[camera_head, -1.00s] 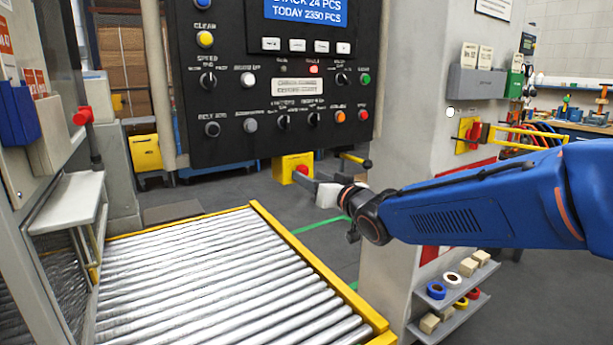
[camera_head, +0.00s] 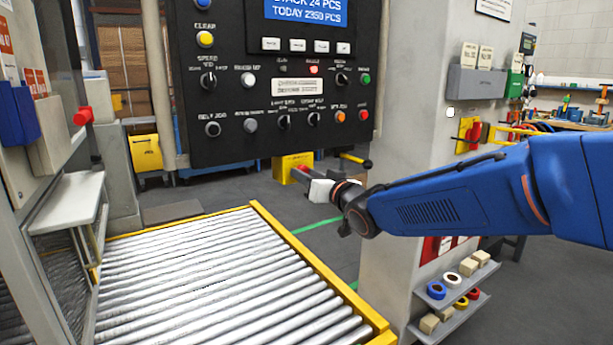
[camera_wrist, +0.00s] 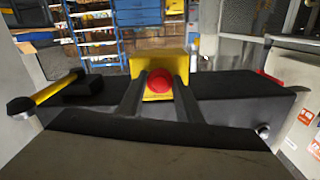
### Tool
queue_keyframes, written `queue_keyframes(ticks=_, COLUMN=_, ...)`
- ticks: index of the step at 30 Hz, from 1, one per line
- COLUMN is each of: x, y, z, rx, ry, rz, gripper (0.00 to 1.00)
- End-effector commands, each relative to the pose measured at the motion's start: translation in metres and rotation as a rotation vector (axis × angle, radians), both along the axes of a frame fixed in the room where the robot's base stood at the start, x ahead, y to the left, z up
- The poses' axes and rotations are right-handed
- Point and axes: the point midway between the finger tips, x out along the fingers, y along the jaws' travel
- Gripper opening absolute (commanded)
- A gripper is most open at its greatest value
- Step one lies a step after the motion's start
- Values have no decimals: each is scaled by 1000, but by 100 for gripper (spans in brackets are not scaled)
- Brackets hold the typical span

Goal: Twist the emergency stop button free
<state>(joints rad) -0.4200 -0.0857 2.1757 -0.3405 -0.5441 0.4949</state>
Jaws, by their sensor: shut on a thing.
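The emergency stop button is a round red knob (camera_wrist: 159,81) on a yellow box (camera_wrist: 150,62), central in the wrist view. In the head view the yellow box (camera_head: 286,170) is below the black control panel, and my gripper partly covers the button there. My gripper (camera_wrist: 158,88) has one dark finger on each side of the red knob, shut on it. In the head view my gripper (camera_head: 300,173) reaches in from the right to the front of the box. The button's far side is hidden.
The black control panel (camera_head: 230,110) hangs just above, with several knobs and buttons. A roller conveyor (camera_head: 372,338) with yellow rails lies below left. A grey pillar (camera_head: 400,150) stands behind my arm. A black-tipped yellow lever (camera_wrist: 50,90) is left of my gripper in the wrist view.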

Motion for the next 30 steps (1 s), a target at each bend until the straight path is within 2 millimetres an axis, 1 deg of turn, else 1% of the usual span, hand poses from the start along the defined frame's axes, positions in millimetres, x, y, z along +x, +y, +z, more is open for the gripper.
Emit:
queue_keyframes(ticks=5, x=0, y=0, z=0, rx=36, ry=25, rz=0, gripper=9)
queue_keyframes(ticks=21, x=0, y=0, z=0, rx=320, ry=215, rz=-1, gripper=9)
queue_keyframes(ticks=30, x=0, y=0, z=1, rx=414, ry=278, rz=-1, gripper=9)
